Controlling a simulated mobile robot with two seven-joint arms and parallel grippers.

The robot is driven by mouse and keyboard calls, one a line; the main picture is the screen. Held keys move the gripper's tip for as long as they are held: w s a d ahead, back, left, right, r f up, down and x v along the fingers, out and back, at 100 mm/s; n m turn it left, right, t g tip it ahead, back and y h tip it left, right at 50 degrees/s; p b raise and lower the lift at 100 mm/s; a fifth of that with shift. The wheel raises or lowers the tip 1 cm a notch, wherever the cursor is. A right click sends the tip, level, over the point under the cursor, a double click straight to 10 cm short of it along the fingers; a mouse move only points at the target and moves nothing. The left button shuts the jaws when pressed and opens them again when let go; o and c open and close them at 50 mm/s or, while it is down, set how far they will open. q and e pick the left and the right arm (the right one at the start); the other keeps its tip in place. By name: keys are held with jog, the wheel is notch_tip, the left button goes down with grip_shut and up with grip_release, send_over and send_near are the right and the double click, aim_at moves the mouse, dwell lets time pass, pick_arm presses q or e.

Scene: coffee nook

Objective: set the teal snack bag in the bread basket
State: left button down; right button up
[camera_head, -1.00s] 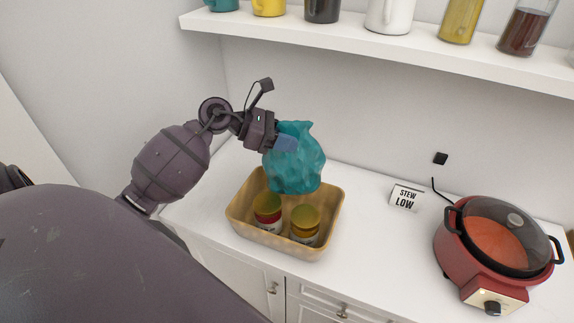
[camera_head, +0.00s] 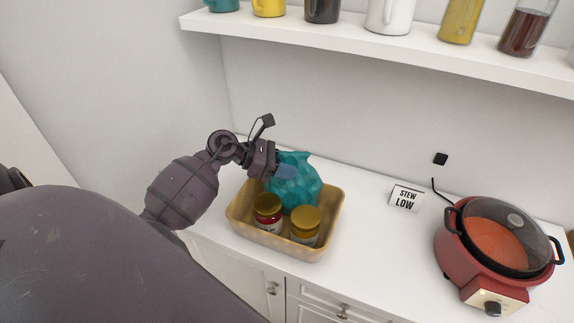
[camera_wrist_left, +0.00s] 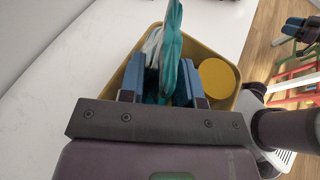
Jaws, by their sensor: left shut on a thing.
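The teal snack bag (camera_head: 297,182) is a crumpled pouch at the back part of the bread basket, its lower part inside the basket walls. The tan bread basket (camera_head: 272,243) stands on the white counter. My left gripper (camera_head: 286,172) is shut on the upper part of the bag from the left; its blue fingers pinch the bag in the left wrist view (camera_wrist_left: 162,82). Whether the bag touches the basket floor is hidden.
A sign (camera_head: 405,198) and a red cooker (camera_head: 494,247) are to the right. A shelf (camera_head: 380,51) with mugs and jars hangs above.

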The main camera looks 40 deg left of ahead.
pick_arm(q)
jog(key=shift+f, duration=0.2)
jog(key=c, duration=0.8)
grip_release()
jog(key=shift+r, duration=0.15)
jog(key=shift+a+r, duration=0.1)
jog(key=shift+r, duration=0.05)
jog(key=b+v, duration=0.1)
jog(key=v, duration=1)
jog(key=shift+s+a+r, duration=0.1)
jog(key=shift+s+a, duration=0.2)
